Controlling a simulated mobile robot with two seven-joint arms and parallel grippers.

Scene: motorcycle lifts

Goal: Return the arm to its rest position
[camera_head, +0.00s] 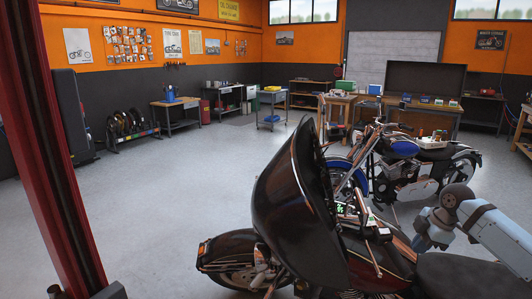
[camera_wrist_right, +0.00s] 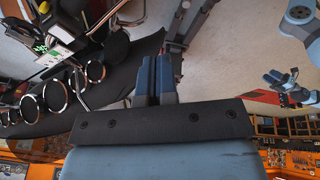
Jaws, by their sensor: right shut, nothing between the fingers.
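My right arm comes in from the right in the head view, bent at a blue-grey joint. Its gripper (camera_head: 422,242) points down beside the seat of the near black motorcycle (camera_head: 293,195). In the right wrist view the two fingers of my right gripper (camera_wrist_right: 155,78) are together and empty. The motorcycle's dark body also shows in the wrist view, left of the fingers and apart from them as far as I can tell. Blue-grey arm parts at the right of that view look like my left arm, with its gripper (camera_wrist_right: 283,86) too small to read. The left gripper is outside the head view.
A blue motorcycle (camera_head: 400,148) stands behind the near one. A red post (camera_head: 58,140) rises at the left. A grey cart (camera_head: 271,108) and workbenches (camera_head: 180,112) stand toward the back. The grey floor (camera_head: 170,190) at centre left is clear.

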